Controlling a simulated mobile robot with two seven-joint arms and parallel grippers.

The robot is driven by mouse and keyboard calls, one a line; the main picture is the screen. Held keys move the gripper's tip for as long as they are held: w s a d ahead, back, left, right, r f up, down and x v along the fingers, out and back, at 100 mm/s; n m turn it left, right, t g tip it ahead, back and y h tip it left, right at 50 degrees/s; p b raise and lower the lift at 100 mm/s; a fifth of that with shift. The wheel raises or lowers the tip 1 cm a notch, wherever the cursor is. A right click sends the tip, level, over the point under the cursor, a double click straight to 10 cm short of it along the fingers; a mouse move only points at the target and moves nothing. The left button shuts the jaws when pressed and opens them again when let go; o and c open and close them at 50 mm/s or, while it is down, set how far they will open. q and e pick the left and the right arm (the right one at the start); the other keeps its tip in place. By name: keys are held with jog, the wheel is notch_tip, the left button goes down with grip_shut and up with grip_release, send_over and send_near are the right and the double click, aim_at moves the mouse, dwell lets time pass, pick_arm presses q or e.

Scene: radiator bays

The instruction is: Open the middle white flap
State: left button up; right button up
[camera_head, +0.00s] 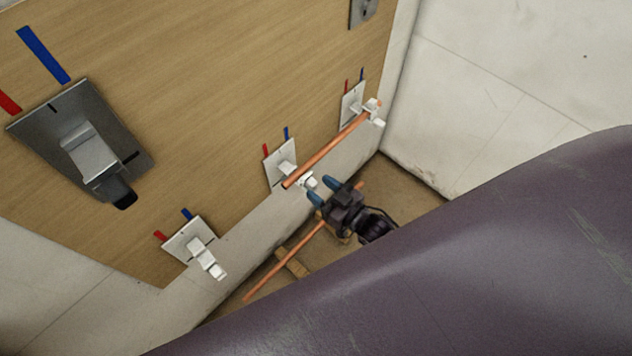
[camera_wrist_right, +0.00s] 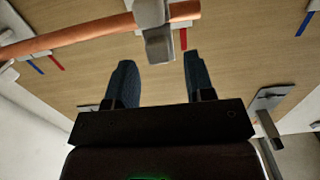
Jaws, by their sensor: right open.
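The middle white flap (camera_head: 308,181) sits on a small white plate (camera_head: 279,170) low on the wooden panel. Red and blue marks stand above the plate. A copper pipe (camera_head: 325,155) runs from beside this flap to the far right one. My right gripper (camera_head: 322,191) has dark blue fingers, open and empty, just right of and below the flap. In the right wrist view a pale lever (camera_wrist_right: 155,32), which looks like this flap, lies ahead of the spread fingers (camera_wrist_right: 157,62), with a small gap. The pipe (camera_wrist_right: 60,38) crosses at that lever. My left gripper is not in view.
Similar white flaps sit at lower left (camera_head: 205,255) and far right (camera_head: 373,110). A large grey lever plate (camera_head: 85,145) is at upper left. A second copper pipe (camera_head: 272,270) lies below, near a wooden block (camera_head: 292,263). A pale wall (camera_head: 500,90) closes the right side.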

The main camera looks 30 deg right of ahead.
jog(key=v, duration=0.8)
jog(key=shift+p, duration=0.35)
jog(key=shift+s+r, duration=0.1)
jog(key=shift+s, duration=0.05)
